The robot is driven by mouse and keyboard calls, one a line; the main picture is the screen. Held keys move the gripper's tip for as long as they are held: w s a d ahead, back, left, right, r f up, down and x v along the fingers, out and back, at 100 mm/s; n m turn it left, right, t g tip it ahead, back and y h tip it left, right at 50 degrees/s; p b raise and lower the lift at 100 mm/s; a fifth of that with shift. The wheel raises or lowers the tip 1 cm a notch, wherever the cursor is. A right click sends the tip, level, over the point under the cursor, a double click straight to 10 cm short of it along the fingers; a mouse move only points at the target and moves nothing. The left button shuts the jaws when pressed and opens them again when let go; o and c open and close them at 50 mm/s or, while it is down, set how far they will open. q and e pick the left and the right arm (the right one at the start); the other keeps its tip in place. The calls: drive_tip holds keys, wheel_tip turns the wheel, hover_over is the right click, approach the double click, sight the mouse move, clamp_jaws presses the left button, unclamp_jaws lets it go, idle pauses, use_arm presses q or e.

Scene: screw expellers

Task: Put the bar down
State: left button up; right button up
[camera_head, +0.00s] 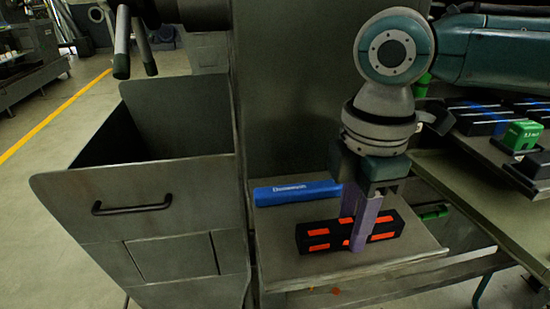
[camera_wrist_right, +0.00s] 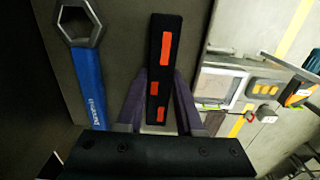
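The bar (camera_head: 320,237) is black with orange rectangles. It lies level over the grey metal tray (camera_head: 410,249), low at its surface; I cannot tell whether it touches. My right gripper (camera_head: 353,232) points down, with its purple fingers on either side of the bar near its middle. In the right wrist view the bar (camera_wrist_right: 159,52) runs between the two fingers (camera_wrist_right: 160,80), which close against its sides. A blue wrench (camera_head: 298,193) lies behind the bar on the same tray; its open ring end shows in the right wrist view (camera_wrist_right: 79,20).
A grey metal bin with a black handle (camera_head: 132,207) stands left of the tray. A rack at the right holds black boxes and a green block (camera_head: 522,135). The tray has bare room in front of the bar and at its right.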

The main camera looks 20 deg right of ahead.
sight(352, 223)
drive_tip(key=o, duration=0.4)
drive_tip(key=shift+r, duration=0.1)
wheel_tip(352, 223, up, 11)
drive_tip(key=p, duration=0.1)
drive_tip(key=s+a+f+m+t+y, duration=0.1)
drive_tip(key=s+a+f+m+y, duration=0.1)
drive_tip(key=s+a+f+m, duration=0.3)
drive_tip(key=s+a+f+t+y, duration=0.1)
drive_tip(key=s+a+f+t, duration=0.15)
drive_tip(key=a, duration=0.35)
drive_tip(key=s+d+f+m+h, duration=0.1)
drive_tip(key=s+d+m, duration=0.1)
drive_tip(key=m, duration=0.1)
drive_tip(key=s+d+f+m+h, duration=0.1)
drive_tip(key=s+d+m, duration=0.1)
drive_tip(key=s+d, duration=0.1)
drive_tip(key=s+d+m, duration=0.3)
drive_tip(key=shift+f+m+h, duration=0.3)
drive_tip(key=shift+f+h, duration=0.1)
